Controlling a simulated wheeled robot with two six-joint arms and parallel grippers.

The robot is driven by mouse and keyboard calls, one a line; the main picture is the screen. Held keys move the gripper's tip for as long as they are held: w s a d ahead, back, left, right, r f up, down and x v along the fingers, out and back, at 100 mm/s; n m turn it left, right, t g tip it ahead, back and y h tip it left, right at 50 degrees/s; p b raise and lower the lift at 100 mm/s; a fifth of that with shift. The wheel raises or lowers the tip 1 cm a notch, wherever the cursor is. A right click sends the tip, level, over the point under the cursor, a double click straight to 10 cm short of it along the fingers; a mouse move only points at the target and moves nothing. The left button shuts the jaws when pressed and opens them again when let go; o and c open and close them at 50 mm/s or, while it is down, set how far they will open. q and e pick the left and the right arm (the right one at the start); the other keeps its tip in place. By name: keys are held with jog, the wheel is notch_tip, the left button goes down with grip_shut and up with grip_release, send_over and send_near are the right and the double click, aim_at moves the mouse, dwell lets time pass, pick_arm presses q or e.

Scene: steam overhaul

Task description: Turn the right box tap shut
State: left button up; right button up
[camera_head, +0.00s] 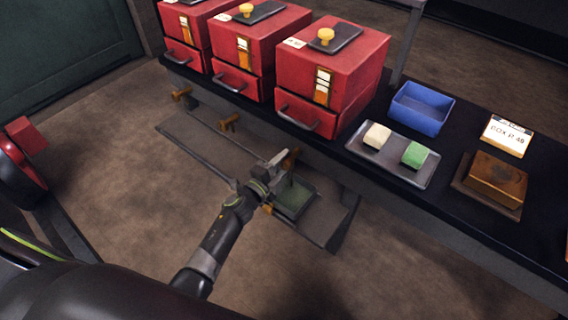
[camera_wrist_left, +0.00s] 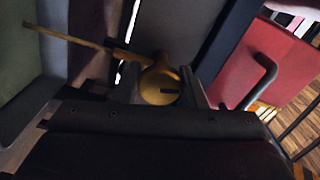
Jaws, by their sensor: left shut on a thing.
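The right box tap (camera_head: 292,157) is a small brass tap under the bench edge, below the right red box (camera_head: 345,75). My left gripper (camera_head: 282,164) is at this tap and partly covers it in the head view. In the left wrist view the round brass part of the tap (camera_wrist_left: 160,84) sits between the two dark fingers, and my left gripper (camera_wrist_left: 163,92) is shut on it. A thin brass rod runs from it to the upper left. My right gripper is not in view.
The middle tap (camera_head: 229,122) and left tap (camera_head: 181,95) stick out under the other red boxes. A grey tray (camera_head: 195,140) runs below, with a green block (camera_head: 296,200) near the gripper. A blue bin (camera_head: 420,108) and metal tray (camera_head: 393,172) stand on the bench.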

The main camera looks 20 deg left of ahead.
pick_arm(q)
jog(key=shift+m, duration=1.5)
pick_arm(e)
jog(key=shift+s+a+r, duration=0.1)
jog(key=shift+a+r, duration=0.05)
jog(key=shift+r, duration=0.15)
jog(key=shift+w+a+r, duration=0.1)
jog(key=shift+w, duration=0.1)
pick_arm(q)
jog(key=o, duration=0.9)
jog(key=shift+o, duration=0.2)
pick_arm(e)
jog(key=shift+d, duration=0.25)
